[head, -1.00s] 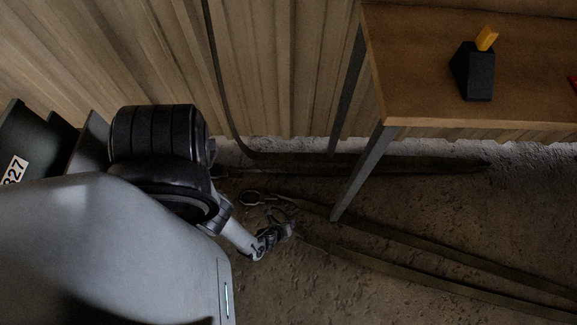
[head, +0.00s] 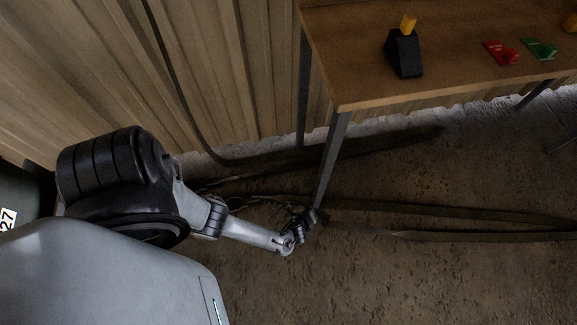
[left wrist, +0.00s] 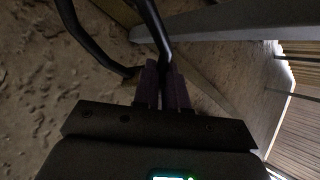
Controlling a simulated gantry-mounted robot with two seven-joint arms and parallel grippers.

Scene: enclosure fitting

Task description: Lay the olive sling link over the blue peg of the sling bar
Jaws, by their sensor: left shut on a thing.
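My left gripper (head: 312,217) is low over the floor, beside the lower end of a table leg. In the left wrist view its fingers (left wrist: 162,88) are shut on a dark curved loop, the sling link (left wrist: 157,28). The loop looks almost black in this light, so its olive colour is hard to make out. In the head view the link is too small and dark to tell from the gripper. Neither the sling bar nor its blue peg shows. My right gripper is out of view.
Dark straps (head: 480,236) run over the floor to the right from near the left gripper. A wooden table (head: 350,75) stands at upper right, its grey leg (head: 331,160) close by. It carries a black block (head: 404,55) with a yellow piece, a red piece (head: 500,53) and a green piece (head: 539,49).

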